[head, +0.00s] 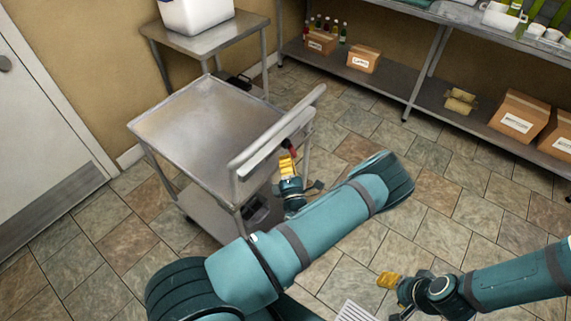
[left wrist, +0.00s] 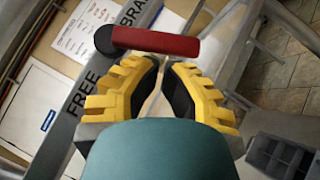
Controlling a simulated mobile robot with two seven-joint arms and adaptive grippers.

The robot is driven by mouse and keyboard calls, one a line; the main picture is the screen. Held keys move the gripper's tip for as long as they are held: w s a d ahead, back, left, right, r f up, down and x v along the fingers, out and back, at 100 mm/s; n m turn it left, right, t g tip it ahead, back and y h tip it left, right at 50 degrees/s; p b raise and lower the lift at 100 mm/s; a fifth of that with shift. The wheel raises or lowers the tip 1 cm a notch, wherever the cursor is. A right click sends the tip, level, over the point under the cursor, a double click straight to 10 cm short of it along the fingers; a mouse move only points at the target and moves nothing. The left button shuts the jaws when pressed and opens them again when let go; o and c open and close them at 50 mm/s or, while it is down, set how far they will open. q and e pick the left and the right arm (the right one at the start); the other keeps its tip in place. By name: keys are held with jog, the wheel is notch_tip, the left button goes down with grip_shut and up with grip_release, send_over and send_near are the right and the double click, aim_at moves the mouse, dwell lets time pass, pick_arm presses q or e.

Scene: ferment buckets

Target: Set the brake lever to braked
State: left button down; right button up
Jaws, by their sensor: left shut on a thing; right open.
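The brake lever is a red handle on a dark round pivot. It shows small in the head view (head: 292,149) on the steel cart (head: 190,125) and close up in the left wrist view (left wrist: 165,44). Its pivot sits on a grey bar between the words FREE and BRA..., the latter cut off; the handle sticks out rightward from the bar. My left gripper (head: 288,160) is at the lever, its yellow fingers (left wrist: 170,68) closed in at the handle; the exact contact is partly hidden. My right gripper (head: 385,281) is open and empty over the floor at lower right.
The cart's top is bare, with a rail (head: 265,150) along its right side. A steel table (head: 215,38) with a white bucket (head: 196,14) stands behind it. Steel shelving (head: 455,95) with boxes is at upper right. Tiled floor is open between cart and shelving.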

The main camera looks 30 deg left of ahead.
pick_arm(q)
jog(key=n+y+b, duration=0.1)
jog(key=w+n+y+b, duration=0.1)
jog(key=n, duration=0.1)
jog(key=shift+w+d+f+b, duration=0.1)
jog(key=shift+w+b, duration=0.15)
jog(key=shift+b, duration=0.15)
